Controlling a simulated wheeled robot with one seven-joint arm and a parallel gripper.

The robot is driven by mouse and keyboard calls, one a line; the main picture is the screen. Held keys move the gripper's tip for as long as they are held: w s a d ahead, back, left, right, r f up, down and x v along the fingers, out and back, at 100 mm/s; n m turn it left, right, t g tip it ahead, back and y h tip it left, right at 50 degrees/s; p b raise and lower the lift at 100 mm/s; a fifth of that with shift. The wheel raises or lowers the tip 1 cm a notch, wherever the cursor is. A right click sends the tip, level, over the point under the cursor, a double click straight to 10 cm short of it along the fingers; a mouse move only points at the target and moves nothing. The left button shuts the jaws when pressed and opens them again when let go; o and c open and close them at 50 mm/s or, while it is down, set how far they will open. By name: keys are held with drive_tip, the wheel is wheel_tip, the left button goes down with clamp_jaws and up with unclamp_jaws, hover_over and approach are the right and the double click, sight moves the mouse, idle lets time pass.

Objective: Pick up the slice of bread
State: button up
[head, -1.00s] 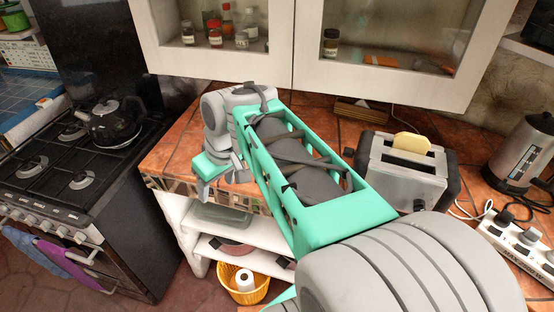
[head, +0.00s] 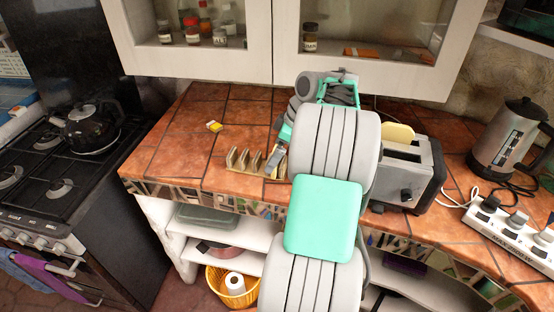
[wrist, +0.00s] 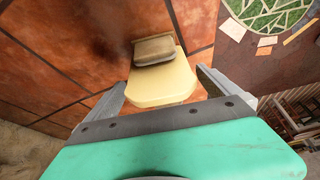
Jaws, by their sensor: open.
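A pale yellow slice of bread (head: 398,133) stands upright in a slot of the silver toaster (head: 408,165), right of my arm in the head view. In the head view my gripper (head: 276,160) is mostly hidden behind my arm, with a grey fingertip showing by the wooden rack (head: 245,160).
A small yellow item (head: 214,126) lies on the tiled counter (head: 165,150). A kettle (head: 510,140) and a power strip (head: 510,225) stand at the right. The stove (head: 60,160) is at the left. Cabinets (head: 195,60) hang above the counter. The left counter has free room.

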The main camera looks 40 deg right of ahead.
drive_tip(key=c, duration=0.6)
drive_tip(key=shift+r, duration=0.1)
